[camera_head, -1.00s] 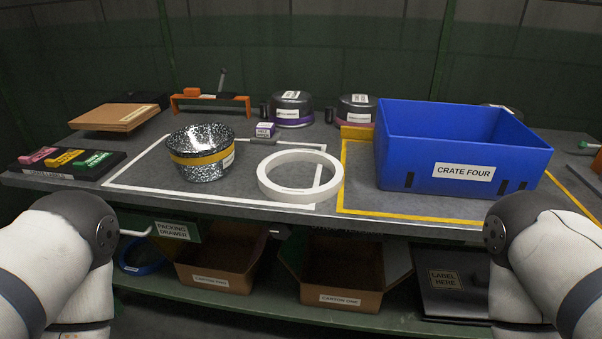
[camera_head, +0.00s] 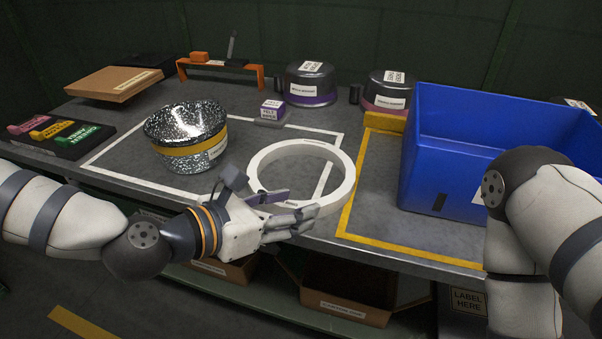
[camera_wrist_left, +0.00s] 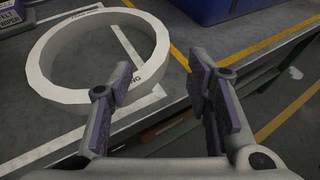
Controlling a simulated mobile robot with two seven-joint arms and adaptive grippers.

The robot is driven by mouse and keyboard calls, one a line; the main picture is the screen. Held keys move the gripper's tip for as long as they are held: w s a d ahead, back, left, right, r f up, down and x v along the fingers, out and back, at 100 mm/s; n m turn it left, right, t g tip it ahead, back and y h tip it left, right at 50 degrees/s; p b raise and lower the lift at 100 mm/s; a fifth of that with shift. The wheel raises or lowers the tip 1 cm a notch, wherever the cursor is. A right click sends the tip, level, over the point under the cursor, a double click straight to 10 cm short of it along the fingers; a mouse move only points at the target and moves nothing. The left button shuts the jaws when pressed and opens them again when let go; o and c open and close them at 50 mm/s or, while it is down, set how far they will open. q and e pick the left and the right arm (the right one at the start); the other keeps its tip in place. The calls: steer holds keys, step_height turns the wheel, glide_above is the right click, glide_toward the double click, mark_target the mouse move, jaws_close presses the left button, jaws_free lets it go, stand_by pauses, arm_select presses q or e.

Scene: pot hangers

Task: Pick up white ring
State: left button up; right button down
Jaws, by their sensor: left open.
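The white ring (camera_head: 346,184) lies flat on the grey bench, partly across the white outline, right of the speckled pot. My left gripper (camera_head: 301,202) is at the ring's near side by the bench's front edge, and hides part of its near rim. In the left wrist view the gripper (camera_wrist_left: 163,86) is open and empty. The ring (camera_wrist_left: 45,72) shows mostly left of the two fingers there, and its near right rim is close to the left finger. I cannot tell whether they touch. My right arm is at the right, its gripper not in view.
A speckled pot with a yellow band (camera_head: 178,150) stands left of the ring. A blue crate (camera_head: 425,165) stands to the right, near my right arm. A small purple-and-white box (camera_head: 272,109) and lidded pots (camera_head: 310,86) are behind. Open cartons (camera_head: 340,302) sit below.

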mark_target(332, 197)
arm_select(q)
steer(key=x, duration=1)
steer(key=shift+d+f, duration=0.15)
steer(key=shift+f, duration=0.1)
jaws_close()
